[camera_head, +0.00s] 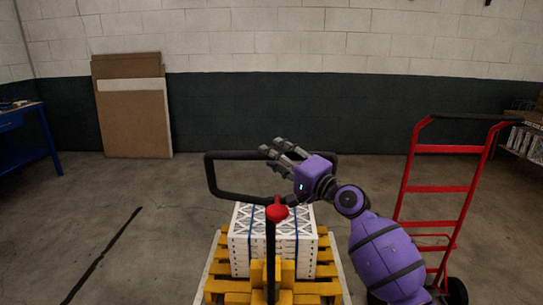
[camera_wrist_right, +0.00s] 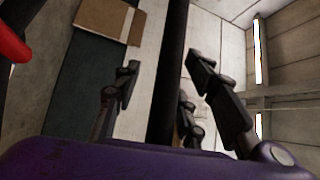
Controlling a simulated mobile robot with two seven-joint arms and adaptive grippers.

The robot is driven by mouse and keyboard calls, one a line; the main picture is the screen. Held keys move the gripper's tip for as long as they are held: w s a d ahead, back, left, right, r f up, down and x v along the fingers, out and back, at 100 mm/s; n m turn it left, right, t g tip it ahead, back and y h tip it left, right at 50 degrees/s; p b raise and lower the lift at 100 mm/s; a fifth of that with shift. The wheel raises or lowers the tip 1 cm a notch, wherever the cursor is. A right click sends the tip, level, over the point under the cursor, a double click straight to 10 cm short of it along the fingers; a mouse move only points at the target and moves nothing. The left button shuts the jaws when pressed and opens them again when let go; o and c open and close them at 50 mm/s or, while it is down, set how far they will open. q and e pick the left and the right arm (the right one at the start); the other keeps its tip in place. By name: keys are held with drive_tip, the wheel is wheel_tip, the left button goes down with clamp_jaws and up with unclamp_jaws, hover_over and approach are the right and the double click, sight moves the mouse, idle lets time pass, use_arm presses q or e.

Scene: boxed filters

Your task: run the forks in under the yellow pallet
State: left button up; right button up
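The yellow pallet (camera_head: 325,270) sits on the floor at bottom centre in the head view, carrying a strapped stack of white boxed filters (camera_head: 243,250). A black loop handle (camera_head: 212,180) with a red knob (camera_head: 277,210) rises in front of it on a dark shaft (camera_head: 270,245). A yellow block (camera_head: 285,272) stands at the shaft's foot; I cannot make out the forks. My right gripper (camera_head: 271,154) is open at the handle's top bar. In the right wrist view the black bar (camera_wrist_right: 170,50) runs between its spread fingers (camera_wrist_right: 163,85). My left gripper is out of view.
A red hand truck (camera_head: 435,189) stands at the right, close to my right arm. Brown boards (camera_head: 130,115) lean on the back wall. A blue table (camera_head: 38,112) is at the far left, shelving (camera_head: 530,138) at the far right. The floor left of the pallet is clear.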

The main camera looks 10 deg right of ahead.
drive_tip(key=v, duration=1)
drive_tip(key=shift+d, duration=0.15)
